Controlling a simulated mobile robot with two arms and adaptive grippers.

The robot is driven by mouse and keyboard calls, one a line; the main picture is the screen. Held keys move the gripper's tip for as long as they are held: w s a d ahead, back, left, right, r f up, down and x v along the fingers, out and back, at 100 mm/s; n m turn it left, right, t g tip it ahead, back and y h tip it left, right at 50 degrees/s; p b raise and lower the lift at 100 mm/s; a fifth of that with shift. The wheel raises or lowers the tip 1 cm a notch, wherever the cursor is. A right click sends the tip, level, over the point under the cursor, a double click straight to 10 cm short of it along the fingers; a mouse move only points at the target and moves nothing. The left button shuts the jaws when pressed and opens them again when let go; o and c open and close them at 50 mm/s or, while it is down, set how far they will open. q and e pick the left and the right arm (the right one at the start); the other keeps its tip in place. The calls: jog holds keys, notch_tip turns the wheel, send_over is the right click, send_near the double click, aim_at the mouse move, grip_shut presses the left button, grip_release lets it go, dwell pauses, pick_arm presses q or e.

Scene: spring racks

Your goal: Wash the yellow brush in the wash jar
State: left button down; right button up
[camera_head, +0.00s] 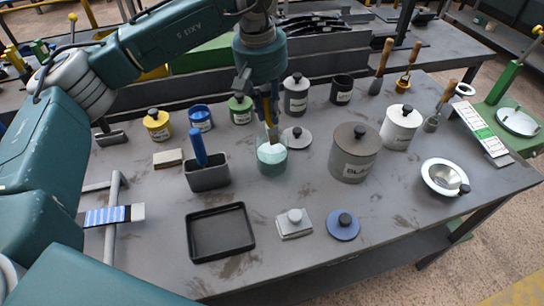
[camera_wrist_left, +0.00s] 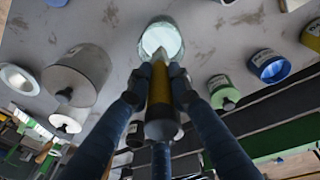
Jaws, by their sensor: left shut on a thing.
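The wash jar (camera_head: 272,160) is a clear glass jar with pale teal liquid, standing open mid-table. My left gripper (camera_head: 267,110) points down above it, shut on the yellow brush (camera_head: 272,133). The brush is upright, with its pale bristle end at the jar's mouth; whether the tips touch the liquid is hard to tell. In the left wrist view, the fingers (camera_wrist_left: 160,78) close around the yellow handle (camera_wrist_left: 160,98), which points at the jar's round opening (camera_wrist_left: 161,38). My right gripper is not in view.
A grey lid (camera_head: 296,137) lies close behind the jar. A holder (camera_head: 209,178) with a blue-handled tool stands left, and a big grey pot (camera_head: 354,155) right. Yellow (camera_head: 157,125), blue (camera_head: 200,118) and green (camera_head: 241,111) pots line the back. A black tray (camera_head: 220,232) lies in front.

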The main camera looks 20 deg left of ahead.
aim_at(268, 85)
pick_arm(q)
jog(key=shift+r, duration=0.1)
jog(key=shift+r+p, duration=1.95)
jog(key=shift+r, duration=1.05)
jog(key=shift+f, duration=0.1)
